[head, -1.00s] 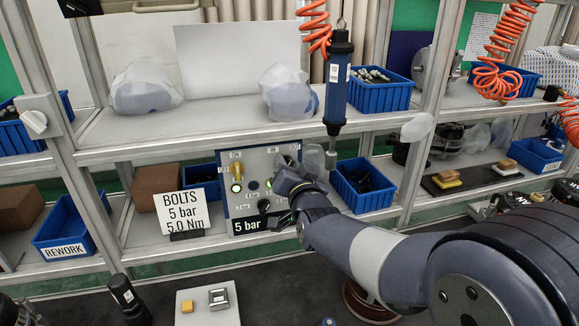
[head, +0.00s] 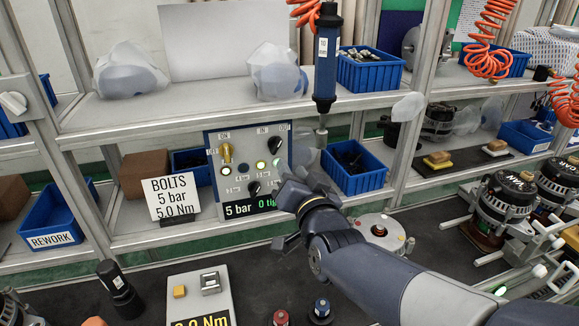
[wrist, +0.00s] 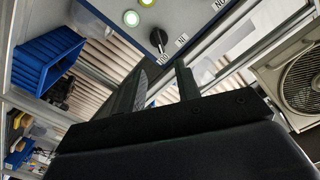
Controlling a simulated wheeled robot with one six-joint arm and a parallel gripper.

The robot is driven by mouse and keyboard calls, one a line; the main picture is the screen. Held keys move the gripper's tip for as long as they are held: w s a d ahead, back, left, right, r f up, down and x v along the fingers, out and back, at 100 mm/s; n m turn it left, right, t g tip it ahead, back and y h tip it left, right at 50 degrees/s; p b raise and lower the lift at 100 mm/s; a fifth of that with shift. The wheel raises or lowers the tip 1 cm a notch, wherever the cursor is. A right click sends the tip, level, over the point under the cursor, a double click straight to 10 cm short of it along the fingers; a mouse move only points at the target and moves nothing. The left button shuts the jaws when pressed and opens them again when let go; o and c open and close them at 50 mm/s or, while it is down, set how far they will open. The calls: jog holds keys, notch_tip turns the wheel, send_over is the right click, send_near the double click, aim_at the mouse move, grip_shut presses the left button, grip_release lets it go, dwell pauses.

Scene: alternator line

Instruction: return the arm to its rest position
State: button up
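My arm reaches in from the lower right of the head view, and my gripper (head: 287,186) is in front of the lower right part of a grey-blue control panel (head: 212,160). In the wrist view the two dark fingers of my gripper (wrist: 160,75) stand apart with an empty gap between them. The panel (wrist: 190,15) shows beyond the fingertips there, with a black knob (wrist: 158,38) and lit round lamps. In the head view the fingertips are hard to make out against the panel, so I cannot tell whether they touch it.
A placard (head: 170,197) reads "BOLTS 5 bar 5.0 Nm". A hanging blue-black tool (head: 326,60) and a blue bin (head: 355,170) are close to my gripper. Shelf posts (head: 410,110) stand to the right. Alternator units (head: 500,205) and a torque display block (head: 195,290) occupy the bench in front.

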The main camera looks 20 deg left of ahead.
aim_at(279, 146)
jog(key=shift+s, duration=0.15)
jog(key=p+x, duration=0.2)
jog(key=x, duration=0.9)
jog(key=shift+d, duration=0.15)
jog(key=shift+f, duration=0.1)
dwell(0.5)
